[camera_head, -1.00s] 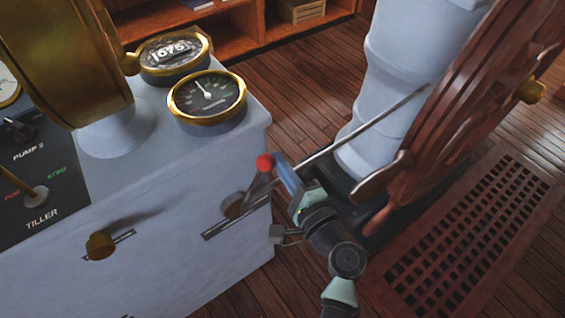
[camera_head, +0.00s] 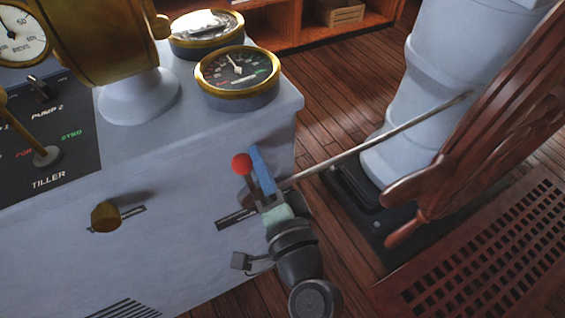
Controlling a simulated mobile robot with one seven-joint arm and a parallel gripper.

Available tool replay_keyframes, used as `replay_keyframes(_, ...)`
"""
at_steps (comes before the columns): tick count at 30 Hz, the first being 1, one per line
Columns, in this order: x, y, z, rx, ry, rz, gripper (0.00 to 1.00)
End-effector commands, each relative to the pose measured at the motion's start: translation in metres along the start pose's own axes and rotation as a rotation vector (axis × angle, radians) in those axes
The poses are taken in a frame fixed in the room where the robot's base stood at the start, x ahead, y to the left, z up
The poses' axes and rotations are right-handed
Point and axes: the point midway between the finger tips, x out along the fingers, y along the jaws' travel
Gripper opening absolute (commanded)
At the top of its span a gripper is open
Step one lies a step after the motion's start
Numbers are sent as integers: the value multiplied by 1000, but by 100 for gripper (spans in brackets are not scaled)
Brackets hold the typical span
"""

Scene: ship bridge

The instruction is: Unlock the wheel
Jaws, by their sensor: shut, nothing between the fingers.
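The wooden ship's wheel (camera_head: 490,125) stands at the right beside a pale pedestal (camera_head: 420,80). A thin metal rod (camera_head: 385,134) runs from the console side toward the wheel, and its far end lies against or behind the wheel's edge; I cannot tell which. A lever with a red knob (camera_head: 242,163) stands at a slot (camera_head: 232,220) in the console's side. My gripper (camera_head: 257,155) is shut and empty, its blue fingers just right of the knob, close to the lever. Contact is unclear. My gripper partly hides the lever's base and the rod's near end.
The pale console (camera_head: 170,250) carries gauges (camera_head: 237,75), a brass knob (camera_head: 105,217) and a tiller panel (camera_head: 55,140). A small padlock-like part (camera_head: 241,261) sits low beside my wrist. A floor grating (camera_head: 480,260) lies below the wheel. Open floor shows behind the console.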

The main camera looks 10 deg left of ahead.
Motion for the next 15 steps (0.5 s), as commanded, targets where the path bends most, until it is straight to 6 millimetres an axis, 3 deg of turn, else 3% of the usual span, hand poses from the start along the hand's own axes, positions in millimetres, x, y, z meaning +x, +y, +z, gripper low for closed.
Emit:
replay_keyframes(3, -3, 1, 19, -102, -2, -17, 0)
replay_keyframes(15, -8, -7, 57, -362, 1, -53, 0)
